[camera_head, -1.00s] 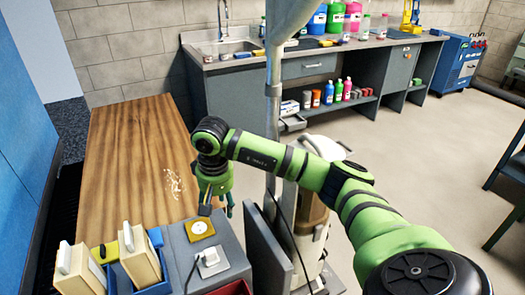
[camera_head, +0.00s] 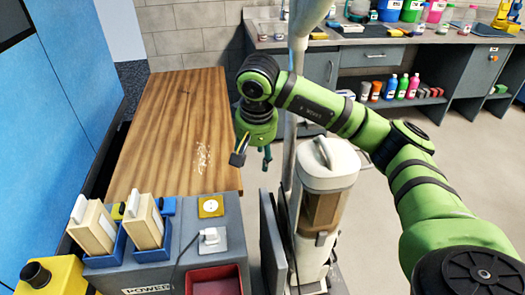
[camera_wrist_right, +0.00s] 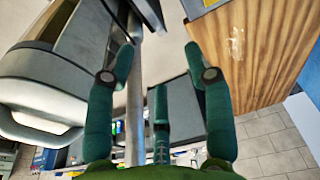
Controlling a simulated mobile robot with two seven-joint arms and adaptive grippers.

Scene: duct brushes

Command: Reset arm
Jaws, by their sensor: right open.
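My right arm is green and reaches in from the right in the head view. Its right gripper (camera_head: 254,158) hangs fingers-down beside the right edge of the wooden table (camera_head: 165,125). In the right wrist view the right gripper (camera_wrist_right: 160,70) has its green fingers spread apart, with nothing between them. My left gripper does not show in the head view.
A canister vacuum (camera_head: 325,195) stands just right of the gripper. A grey power box (camera_head: 160,278) holds two brushes (camera_head: 92,228) in blue holders, a plug (camera_head: 212,240) and a red tray (camera_head: 214,280). A workbench (camera_head: 385,45) runs along the back. The tabletop is mostly clear.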

